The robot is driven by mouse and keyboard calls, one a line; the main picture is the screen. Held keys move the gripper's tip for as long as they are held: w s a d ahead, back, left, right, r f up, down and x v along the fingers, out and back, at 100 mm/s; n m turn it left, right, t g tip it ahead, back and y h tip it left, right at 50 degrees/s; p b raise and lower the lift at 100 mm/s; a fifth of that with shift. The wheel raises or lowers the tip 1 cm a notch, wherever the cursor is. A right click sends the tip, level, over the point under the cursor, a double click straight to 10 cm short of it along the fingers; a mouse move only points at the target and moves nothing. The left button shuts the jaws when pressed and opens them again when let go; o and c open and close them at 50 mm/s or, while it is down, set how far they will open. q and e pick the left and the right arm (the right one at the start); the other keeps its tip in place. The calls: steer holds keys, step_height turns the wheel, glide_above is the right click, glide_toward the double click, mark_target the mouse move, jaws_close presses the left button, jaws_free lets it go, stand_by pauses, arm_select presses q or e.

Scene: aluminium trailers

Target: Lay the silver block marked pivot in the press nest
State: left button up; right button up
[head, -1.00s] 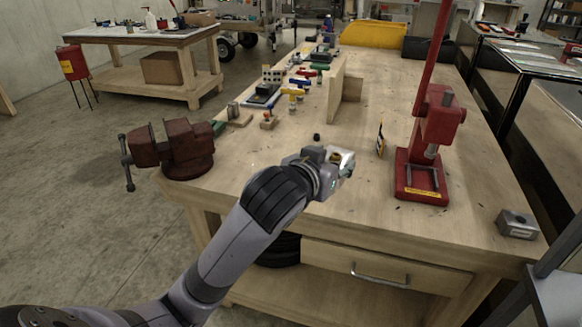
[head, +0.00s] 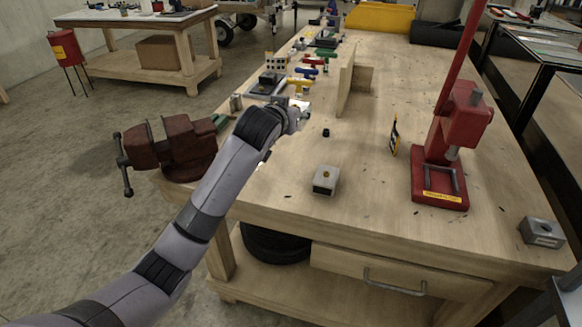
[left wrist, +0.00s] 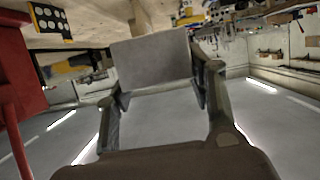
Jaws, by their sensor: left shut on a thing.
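My left gripper (head: 298,110) is over the left part of the bench, seen mostly from behind its wrist. In the left wrist view a plain silver-grey block (left wrist: 150,60) is held between its two fingers; no marking shows on its visible face. In the head view this block is mostly hidden. The red press (head: 462,120) stands at the bench's right side, with its nest (head: 438,184) low at its base, apart from the gripper. It also shows upside down at the left of the wrist view (left wrist: 18,75).
One silver block (head: 326,180) sits near the front middle, another (head: 541,232) at the front right corner; their labels are unreadable. A yellow-edged card (head: 393,137) stands left of the press. A red vise (head: 170,148) and upright wooden board (head: 346,78) flank the gripper.

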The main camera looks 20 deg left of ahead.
arm_select(q)
step_height(320, 180, down, 12)
steer(key=shift+p, duration=0.3)
steer(key=shift+f, duration=0.6)
step_height(320, 180, down, 4)
steer(key=shift+r, duration=0.25)
steer(key=shift+f, duration=0.15)
steer(key=shift+f, duration=0.15)
steer(key=o, duration=1.2)
steer(key=shift+s, duration=0.1)
steer(key=o, duration=0.4)
